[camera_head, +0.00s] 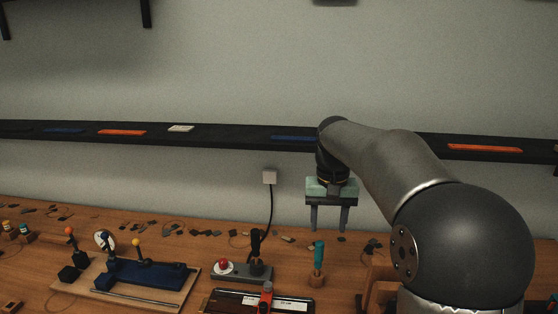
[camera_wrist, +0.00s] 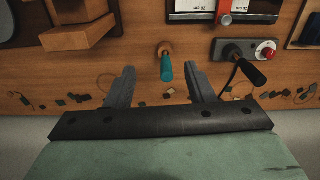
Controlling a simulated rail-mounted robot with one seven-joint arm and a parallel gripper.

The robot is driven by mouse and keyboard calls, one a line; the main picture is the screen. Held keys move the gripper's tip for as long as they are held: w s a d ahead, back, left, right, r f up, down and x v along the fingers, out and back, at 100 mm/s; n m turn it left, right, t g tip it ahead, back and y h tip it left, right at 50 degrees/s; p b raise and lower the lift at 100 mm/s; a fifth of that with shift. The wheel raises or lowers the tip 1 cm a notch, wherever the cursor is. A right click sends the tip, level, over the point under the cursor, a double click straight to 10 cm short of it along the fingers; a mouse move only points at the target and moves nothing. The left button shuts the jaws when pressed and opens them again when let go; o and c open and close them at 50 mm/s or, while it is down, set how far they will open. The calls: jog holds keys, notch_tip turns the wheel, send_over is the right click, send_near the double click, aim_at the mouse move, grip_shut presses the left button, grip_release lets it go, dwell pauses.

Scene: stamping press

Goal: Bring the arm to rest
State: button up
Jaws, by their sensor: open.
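My gripper (camera_head: 329,218) hangs from my arm with its fingers pointing down, above the back part of the wooden bench. Its two fingers are apart with nothing between them. It also shows in the wrist view (camera_wrist: 165,82), where a teal-handled tool (camera_wrist: 166,68) appears between the fingertips but lower down, on the bench. In the head view this teal-handled tool (camera_head: 319,254) stands upright in a small wooden holder just below and in front of the fingers. My arm reaches in from the right side of the head view, its elbow bent.
A control box with a red button (camera_head: 224,265) and black lever stands left of the teal tool. A scale device (camera_head: 262,302) is at the front. A blue fixture (camera_head: 150,274) sits on a board at left. Dark scraps litter the bench's back. A black shelf (camera_head: 220,134) runs behind my arm.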

jog(key=s+f, duration=0.4)
jog(key=s, duration=0.5)
jog(key=s+f+n, duration=0.1)
jog(key=s+f, duration=0.3)
jog(key=s, duration=0.5)
jog(key=s+f, duration=0.5)
jog(key=s, duration=0.5)
jog(key=shift+n+t, duration=0.3)
